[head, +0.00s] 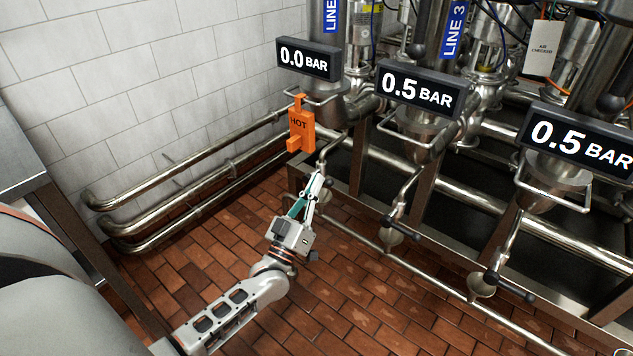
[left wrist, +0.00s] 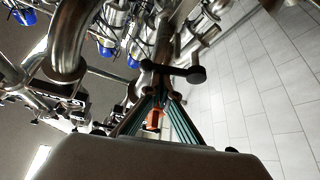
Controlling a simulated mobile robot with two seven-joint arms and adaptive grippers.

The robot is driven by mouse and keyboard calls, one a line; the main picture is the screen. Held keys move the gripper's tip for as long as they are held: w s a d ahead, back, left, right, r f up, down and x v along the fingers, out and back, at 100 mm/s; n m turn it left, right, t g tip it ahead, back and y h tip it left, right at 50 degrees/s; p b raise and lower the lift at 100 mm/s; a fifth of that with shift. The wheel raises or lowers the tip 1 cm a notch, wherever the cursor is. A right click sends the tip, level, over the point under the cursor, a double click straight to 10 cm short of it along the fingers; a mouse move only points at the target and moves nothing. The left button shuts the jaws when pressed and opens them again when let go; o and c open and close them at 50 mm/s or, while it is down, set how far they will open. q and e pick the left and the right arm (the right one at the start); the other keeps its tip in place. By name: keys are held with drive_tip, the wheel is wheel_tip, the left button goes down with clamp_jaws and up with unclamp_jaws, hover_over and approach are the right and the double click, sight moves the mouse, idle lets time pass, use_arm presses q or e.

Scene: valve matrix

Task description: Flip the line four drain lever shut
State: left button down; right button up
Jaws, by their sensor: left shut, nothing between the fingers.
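My left gripper (head: 314,190) is shut and empty, its fingertips at the drain under the leftmost line, the one with the 0.0 BAR display (head: 308,60). That line's blue label (head: 331,14) reads LINE, its number cut off. The drain lever there is mostly hidden behind the fingers in the head view. In the left wrist view a dark lever with rounded ends (left wrist: 183,72) lies across, just beyond the fingertips (left wrist: 160,98); I cannot tell whether they touch. My right gripper is not in view.
An orange HOT tag (head: 301,128) hangs just above the left gripper. Two similar drains with black levers (head: 396,214) (head: 510,286) stand to the right under 0.5 BAR displays (head: 418,91). Steel pipes (head: 180,205) run along the tiled wall. The brick floor in front is clear.

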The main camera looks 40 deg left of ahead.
use_arm(q)
drive_tip(key=shift+d+f+m+h+b, duration=0.1)
drive_tip(key=shift+f+m+h+b, duration=0.2)
drive_tip(key=shift+m+h, duration=0.75)
drive_tip(key=shift+d+f+m+h+b, duration=0.1)
drive_tip(key=shift+f+m+h+b, duration=0.35)
drive_tip(key=shift+m, duration=1.05)
drive_tip(key=shift+d+f+m+h+b, duration=0.1)
drive_tip(key=shift+f+m+h, duration=0.05)
drive_tip(key=shift+m+h, duration=1)
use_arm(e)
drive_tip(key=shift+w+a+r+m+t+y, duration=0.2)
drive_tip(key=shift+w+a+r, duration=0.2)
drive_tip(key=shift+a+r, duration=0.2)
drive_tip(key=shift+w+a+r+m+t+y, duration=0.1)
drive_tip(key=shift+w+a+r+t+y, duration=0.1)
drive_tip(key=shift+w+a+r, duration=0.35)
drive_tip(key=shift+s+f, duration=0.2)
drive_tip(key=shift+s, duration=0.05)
